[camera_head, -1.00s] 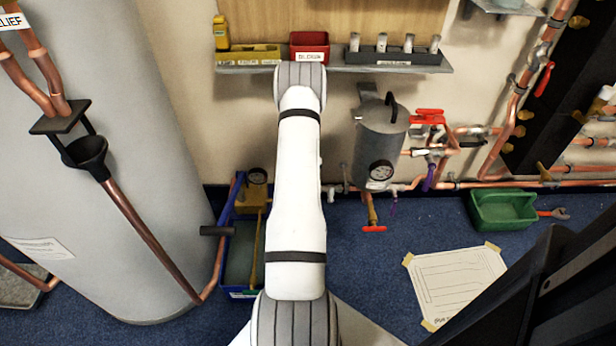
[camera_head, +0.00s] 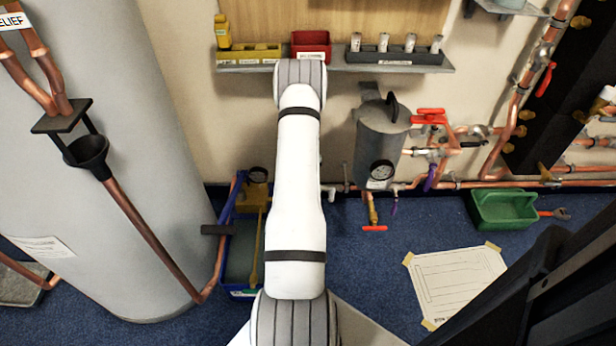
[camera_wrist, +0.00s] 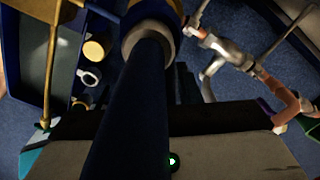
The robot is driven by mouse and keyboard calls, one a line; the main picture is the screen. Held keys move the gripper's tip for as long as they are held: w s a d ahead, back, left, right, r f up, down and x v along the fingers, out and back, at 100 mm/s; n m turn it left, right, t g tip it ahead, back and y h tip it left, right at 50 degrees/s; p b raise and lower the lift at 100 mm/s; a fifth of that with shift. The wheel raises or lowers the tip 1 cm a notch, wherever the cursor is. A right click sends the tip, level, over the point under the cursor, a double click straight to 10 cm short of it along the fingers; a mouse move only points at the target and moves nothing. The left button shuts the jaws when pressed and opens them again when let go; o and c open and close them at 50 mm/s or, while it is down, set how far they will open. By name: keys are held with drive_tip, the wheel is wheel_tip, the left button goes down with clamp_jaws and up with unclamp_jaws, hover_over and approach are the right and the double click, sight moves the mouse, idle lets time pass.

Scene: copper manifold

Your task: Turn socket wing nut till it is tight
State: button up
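In the wrist view, a dark blue cylinder (camera_wrist: 130,110) runs up the middle to a pale collar (camera_wrist: 150,35) with brass-coloured metal above it. I cannot tell whether this is the socket wing nut or a part turning it; I pick out no wings for sure. What looks like my gripper's body (camera_wrist: 225,140), with a small green light, crosses the bottom of that view behind the cylinder. Its fingertips do not show clearly, so its grip is unclear. In the head view, my white arm hides my gripper.
A blue bin (camera_head: 241,293) stands left of my arm on the floor. Right are a grey tank (camera_head: 379,143) with a gauge, copper pipes (camera_head: 490,184) and a red-handled valve (camera_head: 374,228). A shelf (camera_head: 335,68) runs behind. A green tray (camera_head: 503,208) and paper (camera_head: 455,285) lie right.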

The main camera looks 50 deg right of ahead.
wheel_tip(320, 180, up, 7)
drive_tip(key=shift+r+p, duration=0.1)
drive_tip(key=shift+p, duration=0.95)
drive_tip(key=shift+w+r, duration=0.1)
drive_tip(key=shift+r, duration=0.1)
drive_tip(key=w+a+r+n+p, duration=0.2)
drive_tip(key=a+r+n+p, duration=0.25)
drive_tip(key=r, duration=0.55)
drive_tip(key=w+a+r+n+p, duration=0.3)
drive_tip(key=a+r+n, duration=0.25)
drive_tip(key=r, duration=0.45)
drive_tip(key=w+a+r+n+p, duration=0.2)
drive_tip(key=a+r+n+p, duration=0.3)
drive_tip(key=r, duration=0.5)
drive_tip(key=s+a+r+n+t+p, duration=0.15)
drive_tip(key=a+r+n+p, duration=0.5)
drive_tip(key=a+r, duration=0.95)
drive_tip(key=s+a+r+n+t+p, duration=0.1)
drive_tip(key=s+a+r+n+p, duration=0.7)
drive_tip(key=s+a+r+n, duration=0.8)
drive_tip(key=shift+r+n+p, duration=0.25)
drive_tip(key=shift+n+p, duration=0.1)
drive_tip(key=shift+n, duration=0.7)
